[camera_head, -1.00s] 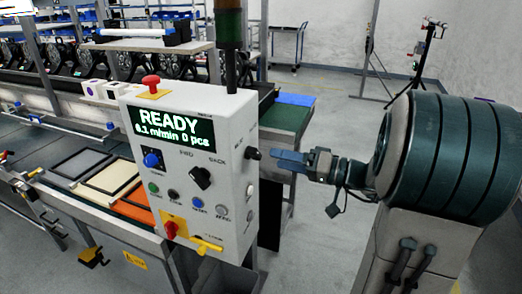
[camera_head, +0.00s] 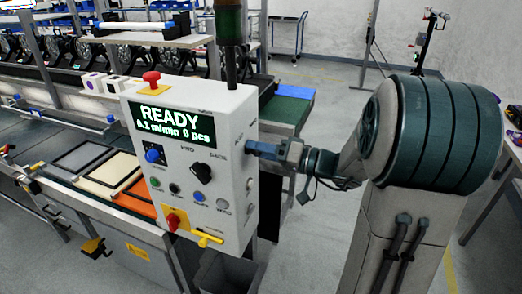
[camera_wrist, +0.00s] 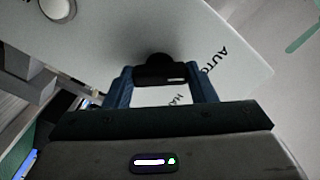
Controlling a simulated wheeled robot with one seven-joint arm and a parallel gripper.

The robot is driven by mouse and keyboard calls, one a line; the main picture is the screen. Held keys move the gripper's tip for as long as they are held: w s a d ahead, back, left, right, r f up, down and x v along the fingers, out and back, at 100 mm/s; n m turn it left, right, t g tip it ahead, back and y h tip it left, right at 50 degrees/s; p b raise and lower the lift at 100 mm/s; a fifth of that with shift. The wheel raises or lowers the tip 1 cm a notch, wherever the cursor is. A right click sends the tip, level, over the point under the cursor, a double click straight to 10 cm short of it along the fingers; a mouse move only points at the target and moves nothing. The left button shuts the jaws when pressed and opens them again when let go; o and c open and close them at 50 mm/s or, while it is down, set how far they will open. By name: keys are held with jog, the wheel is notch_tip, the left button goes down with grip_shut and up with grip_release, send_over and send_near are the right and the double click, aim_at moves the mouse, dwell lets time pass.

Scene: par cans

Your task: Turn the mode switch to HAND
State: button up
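The mode switch is a black knob (camera_wrist: 160,68) on the side face of the white control box (camera_head: 232,125). In the wrist view it sits between the fingers of my gripper (camera_wrist: 161,85), with a small white mark on its right part. The blue fingers stand wide apart, one at each end of the knob; I cannot tell whether they touch it. The word AUTO is right of the knob, and the partly hidden label starting HA is below it. In the head view my gripper (camera_head: 262,150) is up against the side face and hides the knob.
A conveyor with framed panels (camera_head: 85,155) lies to the left. Open floor is behind my arm.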

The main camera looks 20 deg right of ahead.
jog(key=shift+f+m+b, duration=0.1)
jog(key=shift+m+b, duration=0.25)
jog(key=shift+m, duration=0.05)
jog(key=shift+m+b, duration=0.65)
jog(key=shift+m, duration=6.85)
jog(key=o, duration=1)
jog(key=shift+d, duration=0.1)
jog(key=b+v, duration=0.2)
jog(key=v, duration=1.1)
jog(key=shift+s+d+b, duration=0.3)
jog(key=shift+b, duration=0.05)
